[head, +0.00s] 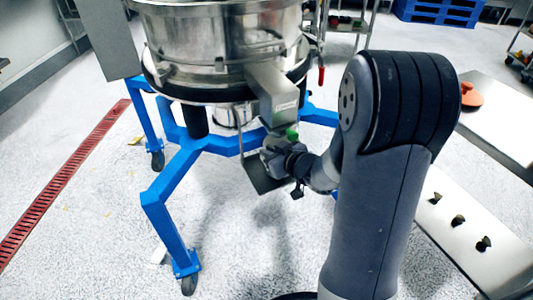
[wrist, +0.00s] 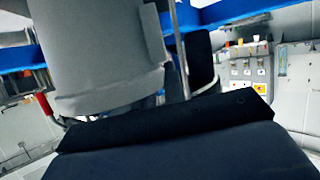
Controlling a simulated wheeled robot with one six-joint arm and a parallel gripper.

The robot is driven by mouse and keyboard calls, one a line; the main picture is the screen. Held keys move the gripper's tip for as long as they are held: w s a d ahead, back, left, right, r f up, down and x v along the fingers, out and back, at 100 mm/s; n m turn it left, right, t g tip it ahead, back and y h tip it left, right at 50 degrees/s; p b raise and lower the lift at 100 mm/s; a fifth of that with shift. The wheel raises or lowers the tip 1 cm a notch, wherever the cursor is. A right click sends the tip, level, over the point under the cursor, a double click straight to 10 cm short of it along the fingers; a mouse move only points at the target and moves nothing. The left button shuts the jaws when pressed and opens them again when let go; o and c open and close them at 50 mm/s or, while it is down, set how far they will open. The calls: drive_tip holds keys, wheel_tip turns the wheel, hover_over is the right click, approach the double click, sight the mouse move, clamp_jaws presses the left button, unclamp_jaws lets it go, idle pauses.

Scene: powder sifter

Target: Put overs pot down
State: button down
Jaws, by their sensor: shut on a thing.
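The sifter's grey box-shaped spout (head: 272,92) slants down on its right side. Below it, a small dark grey shelf (head: 259,180) hangs by a thin rod. A small grey piece (head: 272,152), which seems to be the overs pot, sits just above this shelf, partly hidden by my gripper. My gripper (head: 285,158) is shut on it from the right, under the spout. I cannot tell if the pot touches the shelf.
The steel sifter drum (head: 220,45) stands on a blue wheeled frame (head: 172,180) close around my gripper. A red-handled part (head: 321,75) hangs at the drum's right. A steel bench (head: 505,125) and a lower shelf with several dark knobs (head: 458,220) are at right. Floor in front is clear.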

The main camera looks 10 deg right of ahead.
drive_tip(key=shift+w+a+f, duration=0.1)
drive_tip(key=shift+w+a, duration=0.35)
drive_tip(key=shift+w, duration=0.4)
drive_tip(key=shift+s+d+f+b, duration=0.15)
drive_tip(key=shift+f+b, duration=0.3)
drive_tip(key=shift+f, duration=0.25)
drive_tip(key=shift+f, duration=0.1)
drive_tip(key=c, duration=1.4)
unclamp_jaws()
drive_tip(key=shift+c, duration=0.2)
drive_tip(key=shift+s+d+r, duration=0.15)
drive_tip(key=shift+s+r, duration=0.15)
drive_tip(key=p+v, duration=0.3)
drive_tip(key=v, duration=0.8)
drive_tip(key=shift+s, duration=0.15)
